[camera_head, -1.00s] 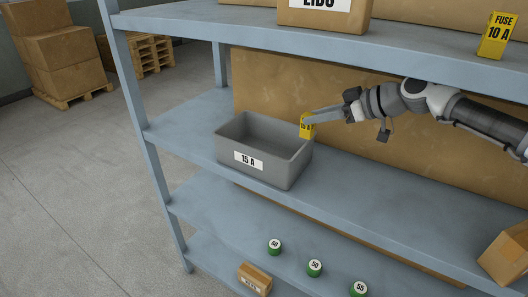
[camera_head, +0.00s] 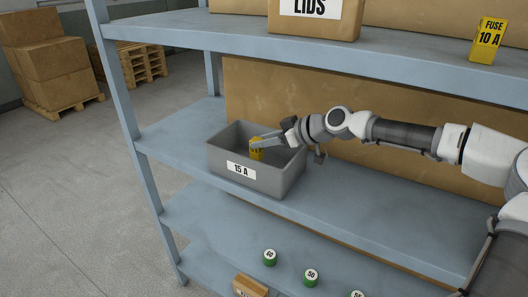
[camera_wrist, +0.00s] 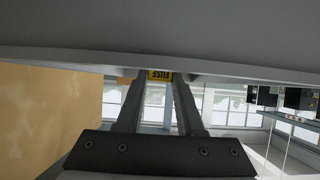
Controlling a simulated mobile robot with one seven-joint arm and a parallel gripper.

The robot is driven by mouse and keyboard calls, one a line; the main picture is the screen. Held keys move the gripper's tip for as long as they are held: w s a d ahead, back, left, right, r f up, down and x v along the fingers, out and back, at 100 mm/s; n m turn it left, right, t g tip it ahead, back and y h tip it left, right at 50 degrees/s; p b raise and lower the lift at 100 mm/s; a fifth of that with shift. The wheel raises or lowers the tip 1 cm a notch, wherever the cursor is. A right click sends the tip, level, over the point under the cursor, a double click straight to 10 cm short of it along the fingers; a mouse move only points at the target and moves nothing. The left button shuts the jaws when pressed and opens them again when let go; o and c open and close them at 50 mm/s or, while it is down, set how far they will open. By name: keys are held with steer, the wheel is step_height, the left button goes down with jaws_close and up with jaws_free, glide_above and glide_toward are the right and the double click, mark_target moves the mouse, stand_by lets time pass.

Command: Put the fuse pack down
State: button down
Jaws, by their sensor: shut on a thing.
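The yellow fuse pack (camera_head: 256,150) is between the fingertips of my gripper (camera_head: 262,146), which is shut on it. In the head view the pack shows at the grey bin (camera_head: 283,181) marked 15 A, within its opening. I cannot tell whether it touches the bin floor. In the wrist view the pack's yellow end with FUSE lettering (camera_wrist: 160,75) shows between the two fingers (camera_wrist: 158,85). The bin stands on the middle shelf, and my arm reaches in from the right.
Another yellow pack marked FUSE 10 A (camera_head: 487,40) stands on the upper shelf (camera_head: 400,65), which overhangs my arm. A LIDS box (camera_head: 318,22) is up there too. The middle shelf (camera_head: 350,215) is clear right of the bin. Green spools (camera_head: 311,277) sit below.

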mark_target(261, 151)
steer(key=shift+f, duration=1.7)
steer(key=shift+f, duration=0.2)
steer(key=c, duration=0.5)
jaws_free()
steer(key=shift+c, duration=0.2)
steer(key=shift+r, duration=0.3)
steer(key=v, duration=1.2)
